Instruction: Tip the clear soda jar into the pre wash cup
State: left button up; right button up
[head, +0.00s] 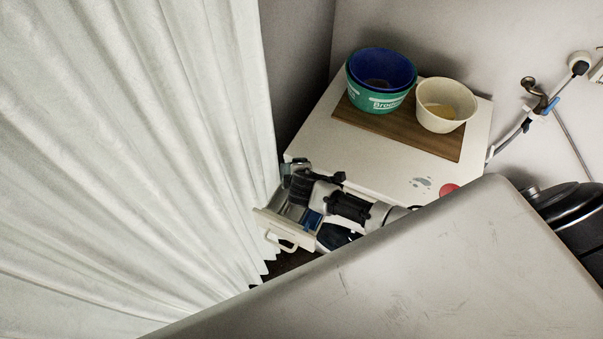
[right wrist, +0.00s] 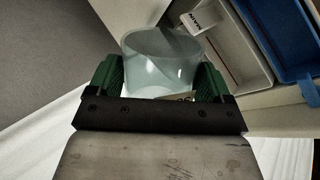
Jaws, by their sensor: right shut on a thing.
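My right gripper (right wrist: 158,84) is shut on the clear jar (right wrist: 160,60), a pale bluish see-through vessel held between two green fingers. I cannot make out its contents. The jar is over the inner edge of a pulled-out drawer (head: 283,228) with white and blue compartments. In the right wrist view a tab reading MAIN (right wrist: 202,22) stands in a white compartment (right wrist: 236,52), beside a blue compartment (right wrist: 291,42) on the right. I cannot tell which is the pre wash cup. My left gripper is not in view.
A white cabinet top carries a brown board (head: 418,143) with a green tub (head: 372,101), a blue tub (head: 382,66) inside it, and a cream tub (head: 446,105). A white curtain (head: 130,130) hangs close on the left. A dark lidded pot (head: 570,208) stands at right.

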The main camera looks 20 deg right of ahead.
dwell(0.5)
jog(key=shift+w+a+r+h+p, duration=0.1)
jog(key=shift+a+r+h+p, duration=0.1)
jog(key=shift+r+h+p, duration=0.2)
jog(key=shift+a+n+h, duration=0.2)
jog(key=shift+n+h, duration=0.1)
jog(key=shift+n, duration=0.1)
jog(key=shift+d, duration=0.1)
jog(key=shift+w+a+r+h+p, duration=0.1)
jog(key=shift+a+r+h+p, duration=0.15)
jog(key=shift+h+p, duration=0.1)
jog(key=shift+a+r+n+g+h, duration=0.2)
jog(key=shift+a+n+g+h, duration=0.1)
jog(key=shift+n+h, duration=0.15)
dwell(0.5)
